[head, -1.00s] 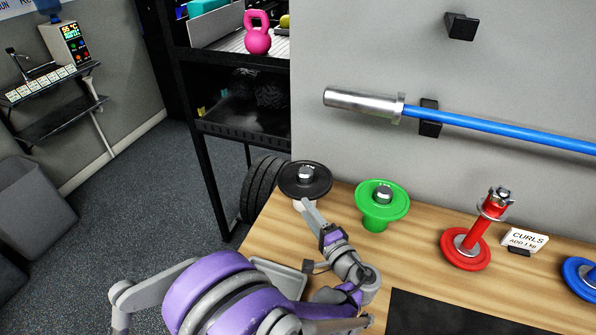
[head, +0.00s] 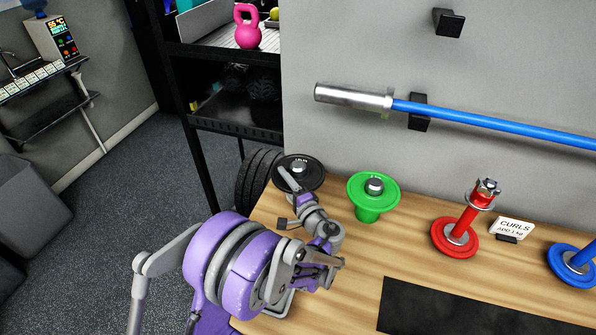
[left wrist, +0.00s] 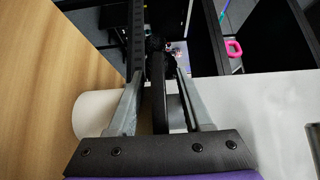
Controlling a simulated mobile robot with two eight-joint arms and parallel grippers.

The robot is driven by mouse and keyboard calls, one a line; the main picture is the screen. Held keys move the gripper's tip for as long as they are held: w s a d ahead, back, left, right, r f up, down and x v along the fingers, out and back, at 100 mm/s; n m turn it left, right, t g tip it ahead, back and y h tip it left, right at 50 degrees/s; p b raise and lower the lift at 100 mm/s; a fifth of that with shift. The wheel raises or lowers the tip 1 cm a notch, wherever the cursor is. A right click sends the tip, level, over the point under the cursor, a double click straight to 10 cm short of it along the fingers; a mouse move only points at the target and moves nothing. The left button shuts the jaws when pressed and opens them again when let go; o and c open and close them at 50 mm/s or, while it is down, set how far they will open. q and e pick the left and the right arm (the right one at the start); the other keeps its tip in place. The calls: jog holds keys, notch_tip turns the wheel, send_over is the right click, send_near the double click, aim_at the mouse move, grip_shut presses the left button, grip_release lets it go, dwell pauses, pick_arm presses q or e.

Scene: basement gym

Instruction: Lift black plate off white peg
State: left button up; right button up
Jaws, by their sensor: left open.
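The black plate (head: 312,174) lies flat at the far left end of the wooden bench, with a metal knob at its centre. My left gripper (head: 288,181) is at its near left edge. In the left wrist view the plate (left wrist: 159,105) shows edge-on as a dark strip between the two open fingers of my left gripper (left wrist: 159,78), with slim gaps beside it. The white peg (left wrist: 93,114) shows left of the fingers in that view, partly hidden by one finger. In the head view my gripper hides the peg. My right gripper is out of view.
A green plate on a green peg (head: 373,191) stands close to the right. A red peg (head: 466,222) and a blue one (head: 576,262) stand further right. Black shelving (head: 232,125) stands behind left. A blue-sleeved bar (head: 480,120) hangs on the wall above.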

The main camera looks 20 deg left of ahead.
pick_arm(q)
jog(key=shift+s, duration=0.15)
jog(key=shift+c, duration=0.7)
grip_shut()
dwell(0.6)
